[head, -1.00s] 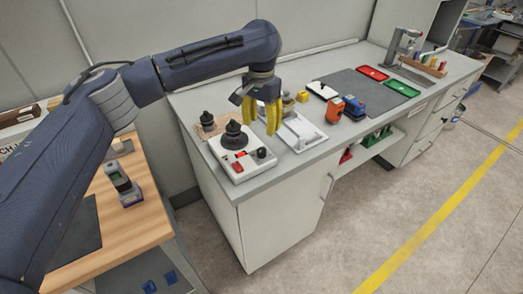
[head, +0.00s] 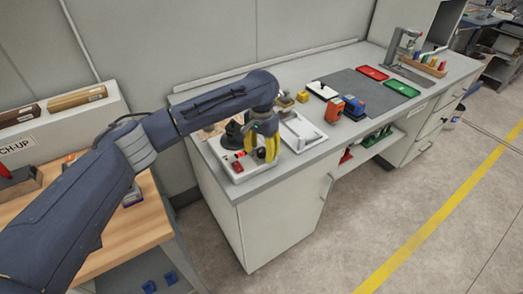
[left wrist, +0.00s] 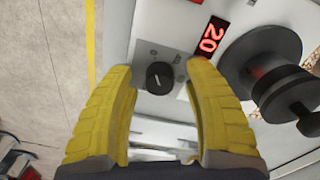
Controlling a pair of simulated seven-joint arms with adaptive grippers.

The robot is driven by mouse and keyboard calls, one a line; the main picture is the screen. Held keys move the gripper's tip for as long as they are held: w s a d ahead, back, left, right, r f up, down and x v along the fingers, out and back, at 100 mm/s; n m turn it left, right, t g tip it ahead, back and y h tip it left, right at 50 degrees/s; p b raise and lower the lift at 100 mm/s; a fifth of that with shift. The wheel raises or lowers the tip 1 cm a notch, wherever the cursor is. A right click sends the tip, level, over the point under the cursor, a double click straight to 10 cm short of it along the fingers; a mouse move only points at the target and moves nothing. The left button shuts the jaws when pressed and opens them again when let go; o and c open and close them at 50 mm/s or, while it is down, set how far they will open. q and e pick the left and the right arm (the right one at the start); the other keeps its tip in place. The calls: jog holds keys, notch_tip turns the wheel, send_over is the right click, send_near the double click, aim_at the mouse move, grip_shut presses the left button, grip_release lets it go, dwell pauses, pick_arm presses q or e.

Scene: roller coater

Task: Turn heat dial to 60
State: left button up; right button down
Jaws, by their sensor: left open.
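The heat dial (left wrist: 160,78) is a small black knob with a pale pointer line on a light control panel in the left wrist view. In the head view the left gripper (head: 262,154) points down over the right side of the white coater unit (head: 238,178) and hides the dial. My right gripper is not in view.
A white tray (head: 302,133) lies just right of the unit. Orange (head: 334,110) and blue (head: 354,107) devices stand farther right.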

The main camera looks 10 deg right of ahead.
pick_arm(q)
grip_shut()
dwell(0.4)
